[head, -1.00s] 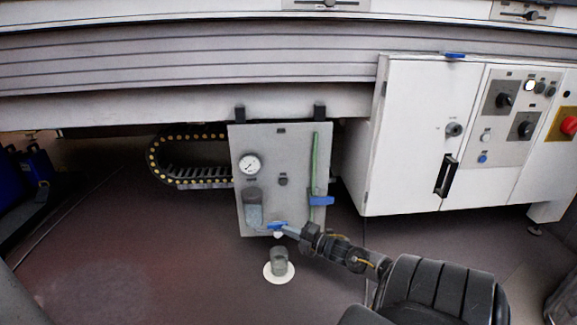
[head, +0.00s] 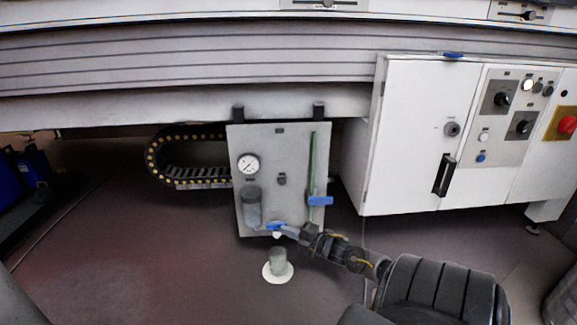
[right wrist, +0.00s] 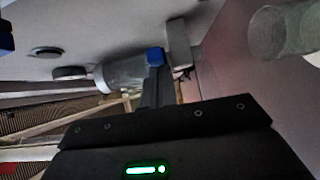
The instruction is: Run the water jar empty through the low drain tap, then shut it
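The water jar (head: 251,208) is a clear grey bowl low on the left of a grey panel (head: 295,165); its water level is unclear. It also shows in the right wrist view (right wrist: 122,73). The low drain tap has a blue handle (head: 274,226) at the panel's bottom edge, above a white outlet (head: 277,235). My right gripper (head: 287,230) has its fingertips at this handle, which also shows in the right wrist view (right wrist: 154,56). The fingers look like one narrow dark column, so their closure on the handle is unclear. My left gripper is not in view.
A clear cup (head: 278,257) stands on a white disc (head: 270,277) on the floor below the tap. A pressure gauge (head: 248,164), a green tube (head: 314,155) and another blue handle (head: 320,201) are on the panel. A white cabinet (head: 410,130) stands to the right.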

